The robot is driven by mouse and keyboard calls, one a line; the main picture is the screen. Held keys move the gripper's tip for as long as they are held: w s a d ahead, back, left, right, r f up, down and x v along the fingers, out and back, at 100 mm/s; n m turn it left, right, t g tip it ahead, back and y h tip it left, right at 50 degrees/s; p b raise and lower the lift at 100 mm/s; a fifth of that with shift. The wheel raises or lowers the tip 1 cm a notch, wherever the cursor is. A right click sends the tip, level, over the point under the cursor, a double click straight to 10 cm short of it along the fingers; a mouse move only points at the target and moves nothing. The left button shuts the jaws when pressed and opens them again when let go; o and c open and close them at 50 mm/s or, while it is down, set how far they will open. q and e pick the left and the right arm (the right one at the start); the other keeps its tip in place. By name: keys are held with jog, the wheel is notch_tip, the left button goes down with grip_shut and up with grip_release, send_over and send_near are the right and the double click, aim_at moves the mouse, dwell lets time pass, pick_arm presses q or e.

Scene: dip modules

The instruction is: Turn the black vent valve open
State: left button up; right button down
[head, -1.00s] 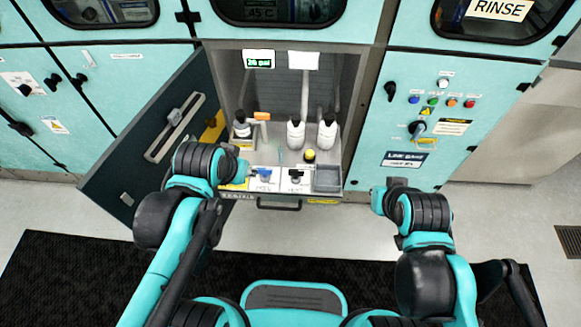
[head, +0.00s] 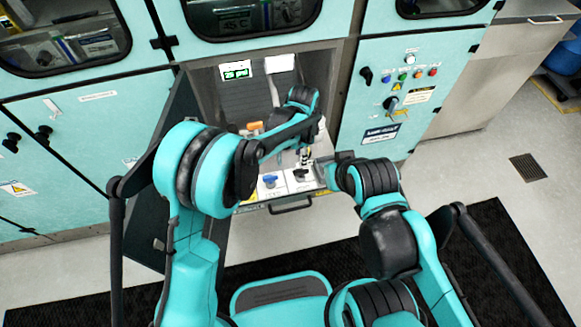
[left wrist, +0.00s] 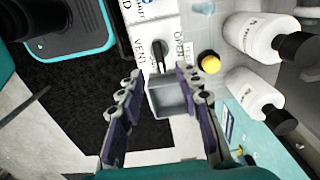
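The black vent valve (head: 301,174) sits on a white panel at the front of the open cabinet bay, right of a blue valve (head: 270,181). In the left wrist view the black valve handle (left wrist: 158,52) shows beside the printed words VENT and OPEN, beyond my fingertips. My left gripper (head: 304,154) hangs over the bay, pointing down.
A grey open bin (left wrist: 172,98) lies beside the valve panel, below the finger gap in the wrist view. A yellow-capped item (left wrist: 209,62) and white bottles (left wrist: 252,36) stand close by. The bay's dark door (head: 150,215) is open on the left.

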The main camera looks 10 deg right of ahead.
aim_at(301, 169)
pick_arm(q)
jog(key=shift+d+f, duration=0.15)
jog(key=shift+f, duration=0.3)
notch_tip(301, 169, down, 8)
jog(key=b, duration=0.2)
jog(key=shift+r+b, duration=0.25)
jog(key=shift+b, duration=0.1)
grip_shut()
